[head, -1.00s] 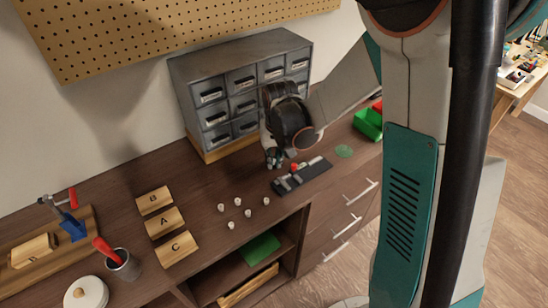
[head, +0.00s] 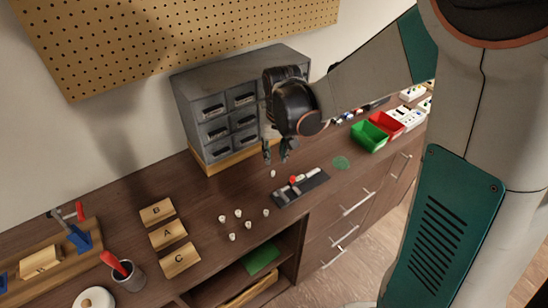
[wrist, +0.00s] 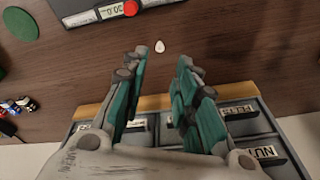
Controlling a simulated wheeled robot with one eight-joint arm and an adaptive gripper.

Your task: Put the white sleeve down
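A small white sleeve (head: 273,173) stands on the dark wooden bench just behind the black measuring device (head: 300,188). It also shows in the wrist view (wrist: 160,46), beyond the fingertips and apart from them. My gripper (head: 275,156) is above the sleeve, and its fingers are spread with nothing between them. The open fingers also show in the wrist view (wrist: 161,60). Several similar white pieces (head: 238,213) stand in a loose group to the left of the device.
A grey drawer cabinet (head: 215,95) stands close behind my gripper. Wooden blocks marked B, A (head: 168,234) and C lie at left. A green bin (head: 369,137), a red bin (head: 388,123) and a green disc (head: 341,163) are at right.

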